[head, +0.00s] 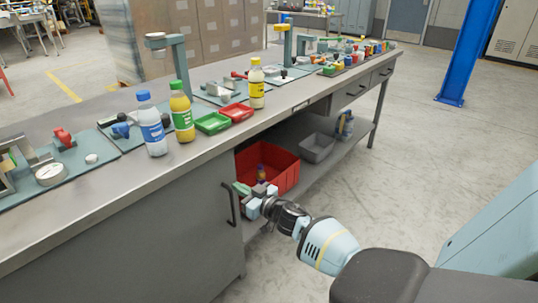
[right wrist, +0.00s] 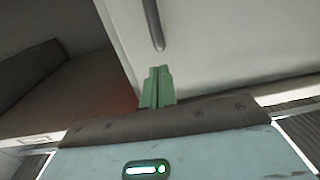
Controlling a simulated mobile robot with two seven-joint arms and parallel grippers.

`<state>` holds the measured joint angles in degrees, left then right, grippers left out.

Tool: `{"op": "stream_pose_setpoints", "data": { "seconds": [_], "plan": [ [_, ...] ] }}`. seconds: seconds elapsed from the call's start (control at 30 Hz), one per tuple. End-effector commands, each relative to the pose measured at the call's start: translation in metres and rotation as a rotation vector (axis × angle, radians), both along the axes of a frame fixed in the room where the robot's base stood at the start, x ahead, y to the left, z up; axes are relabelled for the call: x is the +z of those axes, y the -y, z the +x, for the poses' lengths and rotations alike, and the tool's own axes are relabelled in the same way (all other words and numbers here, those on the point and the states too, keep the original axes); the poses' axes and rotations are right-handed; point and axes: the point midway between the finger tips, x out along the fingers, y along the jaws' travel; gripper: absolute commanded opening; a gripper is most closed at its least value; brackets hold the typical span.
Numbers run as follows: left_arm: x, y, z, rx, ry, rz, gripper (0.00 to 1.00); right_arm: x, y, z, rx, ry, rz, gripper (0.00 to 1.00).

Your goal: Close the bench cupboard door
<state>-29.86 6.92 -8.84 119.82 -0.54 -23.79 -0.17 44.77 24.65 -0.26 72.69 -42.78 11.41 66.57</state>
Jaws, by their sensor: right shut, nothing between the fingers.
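The bench cupboard door (head: 165,225) is a grey panel under the bench top at the left in the head view. Its dark bar handle (head: 230,204) is near the panel's right edge. The door looks close to the bench front; I cannot tell whether a gap remains. My right gripper (head: 242,188) is shut and empty beside the door's right edge, near the handle. In the right wrist view the green fingers (right wrist: 157,86) are together in front of the pale door panel (right wrist: 230,45), below the handle (right wrist: 153,22). Contact cannot be told. My left gripper is out of view.
A red crate (head: 285,176) and a grey bin (head: 318,148) stand on the lower shelf right of the cupboard. Bottles, including a blue-capped one (head: 152,128), and small trays stand on the bench top (head: 105,185).

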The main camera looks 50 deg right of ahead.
Motion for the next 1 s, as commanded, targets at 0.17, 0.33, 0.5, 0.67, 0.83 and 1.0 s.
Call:
{"op": "stream_pose_setpoints", "data": {
  "seconds": [0.17, 0.33, 0.5, 0.67, 0.83, 1.0],
  "plan": [
    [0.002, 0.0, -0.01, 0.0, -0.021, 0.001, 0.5, -0.002, 0.001, -0.033, 0.001, -0.005, -0.001, 0.0],
    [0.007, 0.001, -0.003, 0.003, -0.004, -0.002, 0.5, -0.002, 0.001, -0.061, 0.002, -0.005, -0.001, 0.0],
    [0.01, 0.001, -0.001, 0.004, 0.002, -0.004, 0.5, -0.002, 0.001, -0.081, 0.003, -0.004, 0.0, 0.0],
    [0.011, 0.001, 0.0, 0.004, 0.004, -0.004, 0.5, -0.002, 0.002, -0.091, 0.003, -0.003, 0.0, 0.0],
    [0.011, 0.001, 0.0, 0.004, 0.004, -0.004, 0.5, -0.003, 0.002, -0.093, 0.003, -0.003, 0.0, 0.0],
    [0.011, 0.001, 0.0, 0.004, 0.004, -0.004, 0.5, -0.003, 0.002, -0.093, 0.003, -0.003, 0.0, 0.0]
  ]
}}
